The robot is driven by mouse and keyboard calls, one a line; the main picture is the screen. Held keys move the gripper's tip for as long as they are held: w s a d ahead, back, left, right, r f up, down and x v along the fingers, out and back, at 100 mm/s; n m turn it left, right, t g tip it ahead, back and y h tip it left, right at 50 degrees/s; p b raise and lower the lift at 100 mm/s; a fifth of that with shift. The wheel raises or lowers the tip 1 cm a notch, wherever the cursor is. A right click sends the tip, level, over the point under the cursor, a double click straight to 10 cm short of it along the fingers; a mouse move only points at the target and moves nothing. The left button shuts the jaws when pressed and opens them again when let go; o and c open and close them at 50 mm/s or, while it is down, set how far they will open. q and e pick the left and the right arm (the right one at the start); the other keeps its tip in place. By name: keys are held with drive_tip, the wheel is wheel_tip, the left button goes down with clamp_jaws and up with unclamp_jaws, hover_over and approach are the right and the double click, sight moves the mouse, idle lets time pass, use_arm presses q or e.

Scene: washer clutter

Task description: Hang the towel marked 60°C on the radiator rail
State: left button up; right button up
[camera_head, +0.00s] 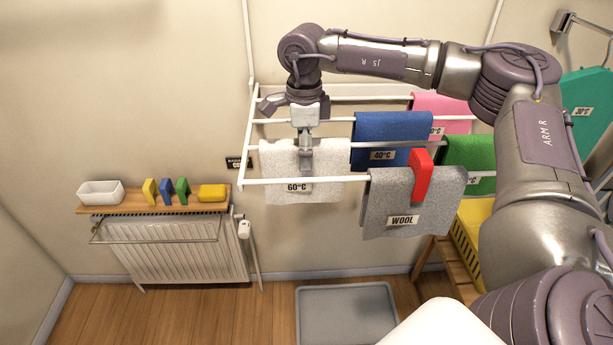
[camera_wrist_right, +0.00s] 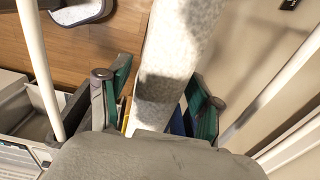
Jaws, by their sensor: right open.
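The white towel marked 60°C (camera_head: 328,172) hangs over a bar of the wall-mounted drying rack (camera_head: 246,128), with its label at the lower front. My right gripper (camera_head: 306,160) is open and points down at this towel. In the right wrist view the pale towel (camera_wrist_right: 182,45) shows between the two spread fingers (camera_wrist_right: 157,98); I cannot tell whether they touch it. The radiator rail (camera_head: 150,242) runs across the front of the white radiator (camera_head: 180,262) at lower left, with nothing hanging on it. My left gripper is not in view.
A blue 40°C towel (camera_head: 392,128) and a grey WOOL towel (camera_head: 390,205) with a red clip (camera_head: 421,173) hang to the right. A wooden shelf (camera_head: 138,207) with a white dish and coloured clips sits above the radiator. A grey tray (camera_head: 345,312) lies on the floor.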

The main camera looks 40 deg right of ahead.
drive_tip(key=shift+r, duration=0.1)
drive_tip(key=c, duration=1.1)
wheel_tip(320, 180, up, 18)
drive_tip(key=p, duration=1.1)
drive_tip(key=shift+f+p, duration=0.25)
drive_tip(key=shift+p, duration=0.1)
